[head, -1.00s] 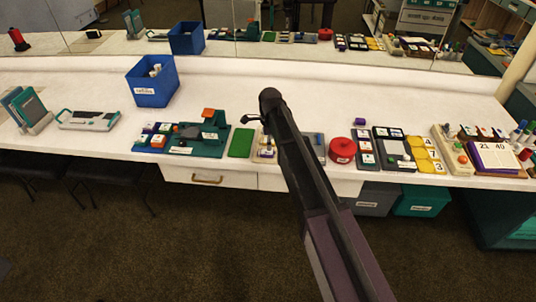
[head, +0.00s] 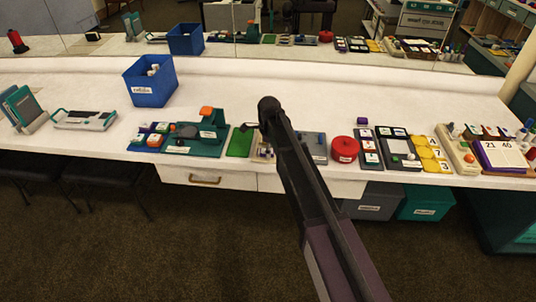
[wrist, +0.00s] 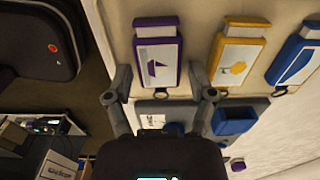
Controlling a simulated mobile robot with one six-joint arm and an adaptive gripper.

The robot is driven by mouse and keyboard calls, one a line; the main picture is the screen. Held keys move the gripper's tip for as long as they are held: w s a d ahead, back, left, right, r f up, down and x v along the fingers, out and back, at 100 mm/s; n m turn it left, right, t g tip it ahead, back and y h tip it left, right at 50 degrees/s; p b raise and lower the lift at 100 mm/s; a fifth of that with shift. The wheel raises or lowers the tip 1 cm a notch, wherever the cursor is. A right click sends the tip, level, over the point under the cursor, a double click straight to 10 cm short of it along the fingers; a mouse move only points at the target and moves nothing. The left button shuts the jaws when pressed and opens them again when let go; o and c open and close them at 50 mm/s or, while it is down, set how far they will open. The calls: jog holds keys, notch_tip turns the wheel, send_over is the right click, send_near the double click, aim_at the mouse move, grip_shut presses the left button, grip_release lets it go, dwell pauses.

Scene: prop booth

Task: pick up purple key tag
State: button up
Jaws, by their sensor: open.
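The purple key tag (wrist: 157,58) lies on a beige board in the wrist view, with a white label bearing a purple mark and a ring at its lower end. My gripper (wrist: 160,80) is open, with one finger on each side of the tag's lower part in the picture. I cannot tell how far the fingers are above it. No contact shows. In the head view my arm hides most of the board, and the purple tag cannot be made out.
A yellow tag (wrist: 239,56) and a blue tag (wrist: 294,62) lie to the right of the purple one. In the head view, a green mat (head: 239,143) and a red round tin (head: 344,149) flank the area.

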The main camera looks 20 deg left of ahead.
dwell(0.3)
jog(key=c, duration=0.8)
jog(key=shift+o, duration=0.2)
jog(key=shift+r, duration=0.15)
notch_tip(320, 180, up, 4)
jog(key=p, duration=0.4)
jog(key=s+d+p, duration=0.1)
jog(key=s+d, duration=0.2)
jog(key=s, duration=1.2)
jog(key=shift+s+d+r, duration=0.3)
jog(key=shift+d+r, duration=0.05)
jog(key=shift+s, duration=0.15)
